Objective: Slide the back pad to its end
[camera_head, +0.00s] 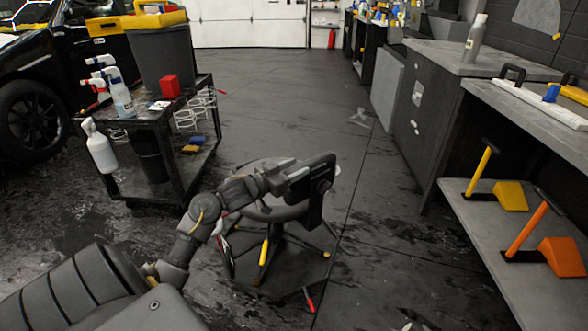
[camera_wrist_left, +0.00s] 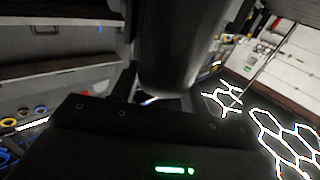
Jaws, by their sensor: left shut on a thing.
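My left gripper (camera_head: 312,190) reaches over a low rolling stool in the middle of the head view. The stool's grey round seat (camera_head: 276,213) shows partly below my wrist, and the arm and gripper cover much of it. In the left wrist view, a dark, smooth, rounded pad (camera_wrist_left: 178,50) stands just past the gripper body, between the fingers (camera_wrist_left: 163,97). The gripper is shut on it, though the contact itself is mostly hidden. In the head view the pad cannot be told apart clearly from the gripper. My right gripper is not in view.
A black cart (camera_head: 180,135) with bottles and a grey bin stands to the left. A dark car (camera_head: 45,90) is behind it. A workbench (camera_head: 500,95) and shelf (camera_head: 520,245) with yellow and orange tools line the right. Floor behind is clear.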

